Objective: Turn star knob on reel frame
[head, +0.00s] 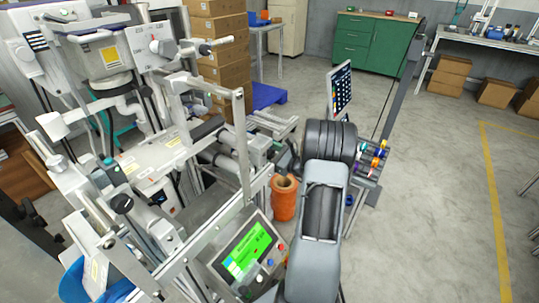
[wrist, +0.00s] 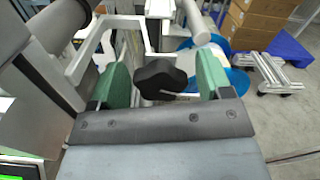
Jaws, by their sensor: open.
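A black star knob (wrist: 162,80) shows in the middle of the wrist view, on the pale metal reel frame (wrist: 100,35). My gripper (wrist: 160,68) is open, with one green finger to the left of the knob and one to the right. Gaps show between the knob and both fingers, so it is not clasped. How deep the knob sits between the fingers is hard to tell. In the head view the machine's pale frame (head: 240,140) fills the left side. My arm hides the gripper there, and I cannot pick out this knob.
A control panel with a green screen (head: 248,250) and an orange spool (head: 284,197) are close to my arm. Stacked cardboard boxes (head: 222,50) and a green cabinet (head: 377,42) stand behind. The floor (head: 430,200) to the right is clear.

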